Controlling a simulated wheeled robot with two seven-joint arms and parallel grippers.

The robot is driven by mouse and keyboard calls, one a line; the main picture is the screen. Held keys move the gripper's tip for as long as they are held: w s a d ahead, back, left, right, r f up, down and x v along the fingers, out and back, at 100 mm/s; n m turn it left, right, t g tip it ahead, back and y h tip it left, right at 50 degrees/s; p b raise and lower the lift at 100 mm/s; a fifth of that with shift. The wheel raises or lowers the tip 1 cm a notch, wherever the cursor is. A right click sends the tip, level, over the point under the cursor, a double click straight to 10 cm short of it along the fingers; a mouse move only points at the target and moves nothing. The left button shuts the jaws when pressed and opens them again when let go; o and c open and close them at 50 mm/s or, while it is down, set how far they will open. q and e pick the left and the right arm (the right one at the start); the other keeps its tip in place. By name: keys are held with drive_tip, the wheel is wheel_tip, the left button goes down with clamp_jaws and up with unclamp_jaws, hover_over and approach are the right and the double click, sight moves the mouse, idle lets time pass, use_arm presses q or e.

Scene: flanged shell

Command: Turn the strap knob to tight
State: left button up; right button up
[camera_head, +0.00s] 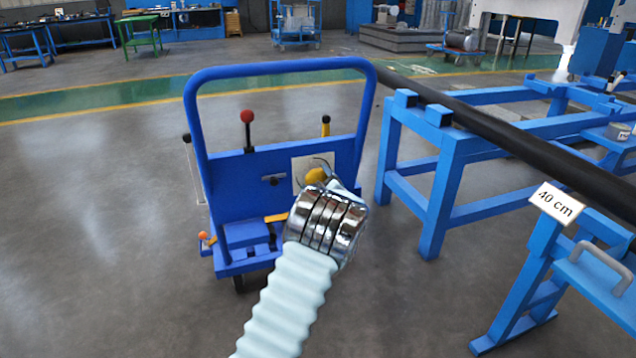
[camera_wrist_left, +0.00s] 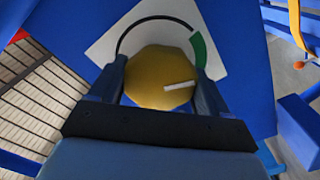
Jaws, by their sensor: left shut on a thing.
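The yellow strap knob (camera_head: 316,175) sits on a white plate on the front of the blue cart (camera_head: 229,174). In the left wrist view the knob (camera_wrist_left: 157,78) has a white pointer mark that points right. A black arc (camera_wrist_left: 150,22) runs over the knob and ends in a green segment (camera_wrist_left: 199,48) at its upper right. The mark lies below the green segment. My left gripper (camera_wrist_left: 160,88) has one finger on each side of the knob and is shut on it. In the head view my left wrist hides part of the plate and the gripper. My right gripper is out of view.
The cart has a red-knobbed lever (camera_head: 247,117), a yellow-and-black lever (camera_head: 326,124) and a high tubular handle (camera_head: 277,68). A blue stand (camera_head: 437,190) carrying a long black pipe (camera_head: 500,132) is at right. Open floor lies at left.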

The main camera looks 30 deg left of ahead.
use_arm(q)
drive_tip(key=o, duration=1)
drive_tip(key=v, duration=1.3)
drive_tip(key=shift+s+d+b, duration=0.25)
drive_tip(key=shift+s+b, duration=0.05)
drive_tip(key=shift+b, duration=0.1)
